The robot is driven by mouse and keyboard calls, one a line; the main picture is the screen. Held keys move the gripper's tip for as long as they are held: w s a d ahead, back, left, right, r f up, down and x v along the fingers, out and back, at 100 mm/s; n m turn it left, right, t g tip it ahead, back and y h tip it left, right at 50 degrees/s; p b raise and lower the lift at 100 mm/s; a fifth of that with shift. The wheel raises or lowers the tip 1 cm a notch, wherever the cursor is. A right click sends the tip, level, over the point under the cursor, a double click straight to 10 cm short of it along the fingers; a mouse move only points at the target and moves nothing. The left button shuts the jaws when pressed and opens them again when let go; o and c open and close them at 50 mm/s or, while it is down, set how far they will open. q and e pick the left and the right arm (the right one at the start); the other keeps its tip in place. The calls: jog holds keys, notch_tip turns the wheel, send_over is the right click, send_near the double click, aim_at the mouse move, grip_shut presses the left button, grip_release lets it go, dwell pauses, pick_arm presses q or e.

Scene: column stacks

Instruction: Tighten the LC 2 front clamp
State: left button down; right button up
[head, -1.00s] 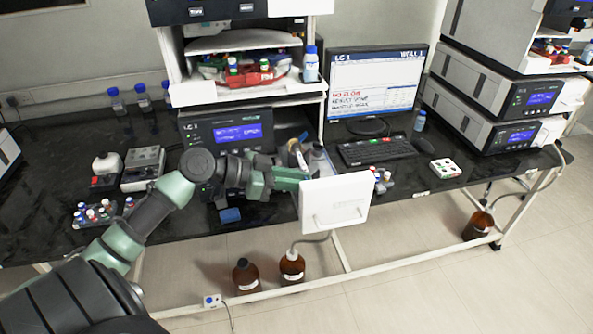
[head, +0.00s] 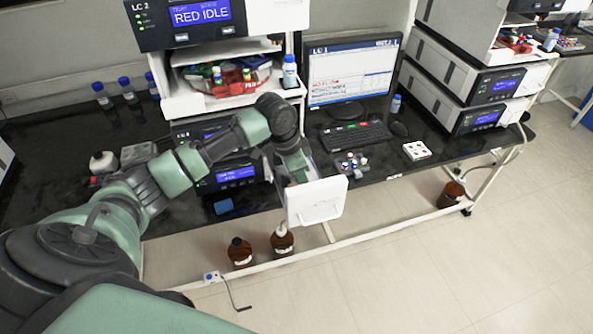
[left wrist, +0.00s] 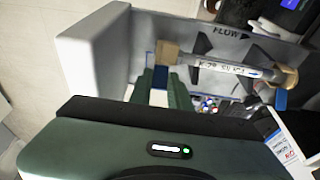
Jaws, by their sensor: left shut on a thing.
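The LC 2 unit (head: 195,18) is at the top of the head view, its blue screen reading "RED IDLE". A white open tray or door (head: 316,202) stands out from the bench front. In the left wrist view, its grey inside (left wrist: 225,48), marked "FLOW", holds a silver column (left wrist: 228,67) between black clips. A tan fitting (left wrist: 167,52) is at the column's left end and a brass-coloured one (left wrist: 288,78) at its right end. My left gripper (left wrist: 162,73) is shut on the tan end fitting, its tips partly hidden. My right gripper is not in view.
A monitor (head: 350,72) and keyboard (head: 349,138) stand right of the stack. A vial rack (head: 352,165) is near the tray. Brown bottles (head: 240,252) stand on the floor below.

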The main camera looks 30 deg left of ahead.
pick_arm(q)
jog(key=shift+w+d+f+g+y, duration=0.2)
jog(key=shift+w+d+g+y, duration=0.3)
jog(key=shift+g+y, duration=0.4)
jog(key=shift+f, duration=0.1)
jog(key=shift+g, duration=0.3)
jog(key=c, duration=1.3)
grip_release()
jog(key=shift+f, duration=0.1)
notch_tip(320, 180, up, 8)
jog(key=b, duration=0.2)
jog(key=shift+w+f+b, duration=0.1)
jog(key=shift+b, duration=0.25)
